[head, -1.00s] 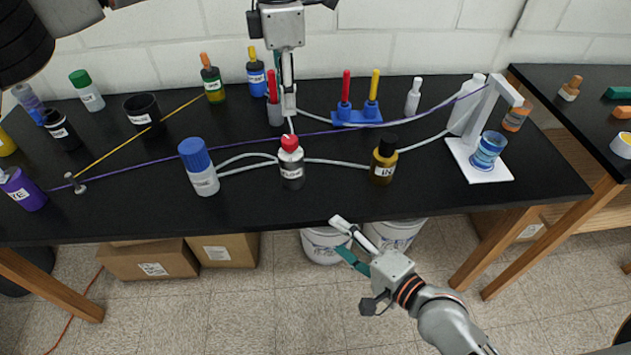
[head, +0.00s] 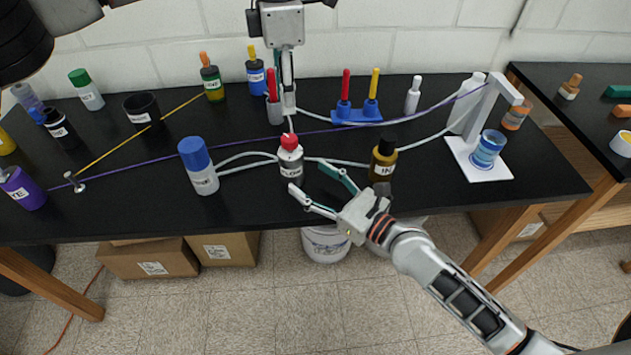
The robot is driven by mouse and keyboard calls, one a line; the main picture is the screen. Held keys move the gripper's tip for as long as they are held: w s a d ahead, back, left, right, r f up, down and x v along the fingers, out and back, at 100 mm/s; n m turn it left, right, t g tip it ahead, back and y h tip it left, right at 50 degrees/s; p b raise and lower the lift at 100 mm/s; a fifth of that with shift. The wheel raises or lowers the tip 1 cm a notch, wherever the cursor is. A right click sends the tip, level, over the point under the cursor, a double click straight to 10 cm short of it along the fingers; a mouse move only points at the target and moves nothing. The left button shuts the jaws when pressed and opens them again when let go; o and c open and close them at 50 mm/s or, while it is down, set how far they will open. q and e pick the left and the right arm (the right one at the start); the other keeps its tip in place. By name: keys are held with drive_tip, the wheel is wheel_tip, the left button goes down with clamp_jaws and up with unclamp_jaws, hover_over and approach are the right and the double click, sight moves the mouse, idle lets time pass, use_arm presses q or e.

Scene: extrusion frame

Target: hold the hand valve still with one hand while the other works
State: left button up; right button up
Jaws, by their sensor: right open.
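A red-capped, labelled bottle-like piece (head: 291,160) stands upright on the black table, with pale hoses meeting it on both sides; I take it for the hand valve, though its shape leaves doubt. My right gripper (head: 308,178) is open and empty, its two fingers spread just in front and to the right of this piece; I see no contact. My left gripper (head: 288,98) points down behind it, near the table's back, beside a red-topped holder (head: 273,107). Its fingers are seen edge-on, so their opening is hidden.
A blue-capped bottle (head: 198,166) stands left of the red-capped piece, and a dark-capped amber bottle (head: 383,160) close to the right gripper. Pale hoses (head: 337,162) and a purple cord (head: 235,144) cross the table (head: 130,215). A white stand (head: 477,105) is at the right.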

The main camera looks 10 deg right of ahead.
sight(291, 165)
drive_tip(key=x, duration=0.7)
drive_tip(key=shift+w+a, duration=0.1)
drive_tip(key=shift+c, duration=0.3)
